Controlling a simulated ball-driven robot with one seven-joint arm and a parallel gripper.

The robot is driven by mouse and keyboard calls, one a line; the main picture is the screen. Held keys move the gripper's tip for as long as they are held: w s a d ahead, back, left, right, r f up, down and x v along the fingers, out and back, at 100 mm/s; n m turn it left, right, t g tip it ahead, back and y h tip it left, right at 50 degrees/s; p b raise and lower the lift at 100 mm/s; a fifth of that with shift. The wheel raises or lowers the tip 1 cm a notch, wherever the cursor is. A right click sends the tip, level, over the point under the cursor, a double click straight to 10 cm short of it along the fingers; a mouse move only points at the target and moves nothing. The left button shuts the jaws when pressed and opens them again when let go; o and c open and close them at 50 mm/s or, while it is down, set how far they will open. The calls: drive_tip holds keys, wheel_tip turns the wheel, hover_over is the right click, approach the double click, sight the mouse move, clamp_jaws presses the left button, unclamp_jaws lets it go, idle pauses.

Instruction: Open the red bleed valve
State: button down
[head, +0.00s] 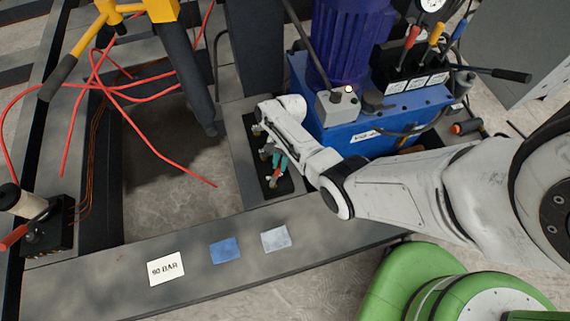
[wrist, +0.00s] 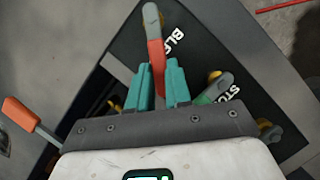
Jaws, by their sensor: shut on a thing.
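The red bleed valve lever (wrist: 155,52) has a grey tip and stands beside white lettering that starts "BL" on a black plate (wrist: 200,48). My gripper (wrist: 159,72) has its teal fingers on both sides of the red lever, shut on it. The lever's lower end is hidden by the fingers and gripper body. In the head view my gripper (head: 278,160) is over the black valve plate (head: 284,187), with a small red part (head: 275,175) showing just below the fingers.
A green lever (wrist: 215,88) with a grey tip, by lettering "STO", is close right of the fingers. An orange-tipped lever (wrist: 18,113) is at left. A blue power unit (head: 385,120) stands right of the plate. A "90 BAR" card (head: 166,269) lies on the front beam.

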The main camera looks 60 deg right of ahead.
drive_tip(key=w+n, duration=0.1)
drive_tip(key=n, duration=0.1)
drive_tip(key=w+n+g+b, duration=0.1)
drive_tip(key=shift+w+a+n+h, duration=0.1)
drive_tip(key=shift+a+n+h, duration=0.2)
drive_tip(key=shift+a+n, duration=0.1)
drive_tip(key=shift+w+a+n+g+h+b, duration=0.25)
drive_tip(key=shift+w+a+n+g+b, duration=0.15)
drive_tip(key=shift+n, duration=0.6)
drive_tip(key=shift+w+a+n+g+h+b, duration=0.3)
drive_tip(key=shift+w+n+g, duration=0.15)
drive_tip(key=shift+n, duration=0.55)
drive_tip(key=c, duration=1)
unclamp_jaws()
drive_tip(key=shift+c, duration=0.2)
drive_tip(key=p+v, duration=0.3)
drive_tip(key=v, duration=0.7)
drive_tip(key=shift+r, duration=0.4)
drive_tip(key=shift+w+d, duration=0.1)
